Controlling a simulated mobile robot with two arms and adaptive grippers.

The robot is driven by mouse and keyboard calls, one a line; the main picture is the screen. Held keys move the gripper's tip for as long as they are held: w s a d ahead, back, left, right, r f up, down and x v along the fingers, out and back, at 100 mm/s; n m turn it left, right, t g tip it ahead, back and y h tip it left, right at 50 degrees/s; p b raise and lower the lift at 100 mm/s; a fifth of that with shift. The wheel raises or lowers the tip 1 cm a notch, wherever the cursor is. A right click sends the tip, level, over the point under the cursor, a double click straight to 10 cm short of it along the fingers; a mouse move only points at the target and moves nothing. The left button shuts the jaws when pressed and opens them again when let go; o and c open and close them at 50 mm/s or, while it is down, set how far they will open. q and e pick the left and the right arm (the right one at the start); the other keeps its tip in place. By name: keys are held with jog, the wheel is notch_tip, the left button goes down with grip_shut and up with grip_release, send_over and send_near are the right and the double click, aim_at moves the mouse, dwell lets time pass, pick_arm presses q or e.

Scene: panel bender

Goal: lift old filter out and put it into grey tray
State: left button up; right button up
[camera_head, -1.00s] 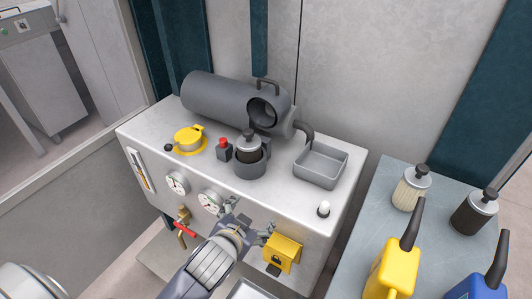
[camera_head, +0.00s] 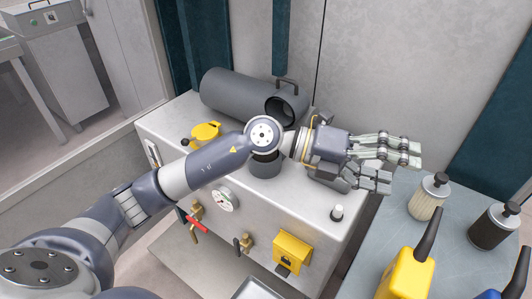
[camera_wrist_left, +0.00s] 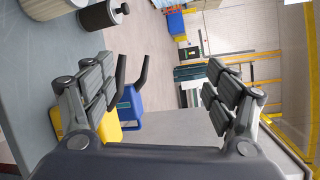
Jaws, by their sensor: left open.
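My left gripper (camera_head: 402,168) reaches across the top of the grey machine (camera_head: 230,180), with its fingers pointing right. It is open and empty, and its spread fingers (camera_wrist_left: 160,95) show in the left wrist view. The dark filter pot (camera_head: 265,168) stands on the machine top behind my left arm. The old filter's top is hidden by my arm, and I cannot tell its state inside the pot. My right gripper is not in view.
A dark horizontal cylinder (camera_head: 235,95) lies behind my arm. A yellow cap (camera_head: 205,132) is at left. On the right table stand a pale filter (camera_head: 428,198), a dark filter (camera_head: 494,227), a yellow can (camera_head: 405,275) and a blue can (camera_head: 518,287).

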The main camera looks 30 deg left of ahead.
pick_arm(q)
jog(key=w+a+f+m+y, duration=0.1)
jog(key=w+a+f+y, duration=0.2)
jog(key=a+f+y, duration=0.25)
jog(key=w+a+n+t+y, duration=0.1)
jog(key=w+a+n+y, duration=0.15)
jog(key=a+y, duration=0.7)
jog(key=w+a+n+y, duration=0.1)
jog(key=w+a+y, duration=0.15)
jog(key=a, duration=1.35)
jog(key=shift+h, duration=0.35)
jog(key=w+f, duration=0.1)
jog(key=f, duration=0.1)
jog(key=w+f+p, duration=0.1)
jog(key=shift+w+a+f, duration=0.25)
jog(key=shift+w+f, duration=0.1)
jog(key=shift+w+f+p, duration=0.15)
jog(key=shift+f+p, duration=0.4)
jog(key=shift+p, duration=0.05)
jog(key=p+x, duration=0.1)
jog(key=x, duration=0.2)
jog(key=shift+f, duration=0.3)
jog(key=shift+w+f+p, duration=0.25)
jog(key=shift+f+p, duration=0.05)
jog(key=shift+f, duration=0.05)
jog(key=c, duration=1.7)
notch_tip(320, 180, up, 9)
jog(key=b, duration=0.3)
jog(key=shift+d, duration=0.1)
jog(key=shift+r, duration=0.6)
